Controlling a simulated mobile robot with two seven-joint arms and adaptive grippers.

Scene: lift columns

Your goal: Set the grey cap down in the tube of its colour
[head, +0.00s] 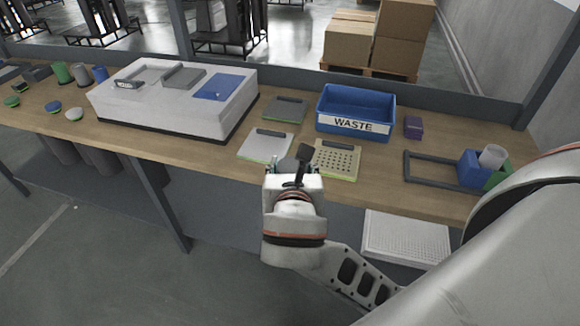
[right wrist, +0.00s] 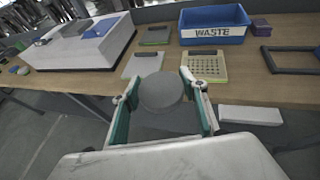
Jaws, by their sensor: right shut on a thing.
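The grey cap (right wrist: 161,92), a round grey disc, is between the teal-padded fingers of my right gripper (right wrist: 163,108) in the right wrist view. The gripper is shut on it. In the head view my right gripper (head: 294,176) is at the front edge of the bench, in front of the white and yellow-edged plates. At the far left of the bench stand a green tube (head: 62,72), a grey tube (head: 82,74) and a blue tube (head: 100,74), far from the gripper. My left gripper is not in view.
A large white box (head: 118,111) stands between the gripper and the tubes. Small round caps (head: 53,106) lie in front of the tubes. A blue WASTE bin (head: 355,100) stands behind the plates, and a dark frame (head: 432,181) lies at the right.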

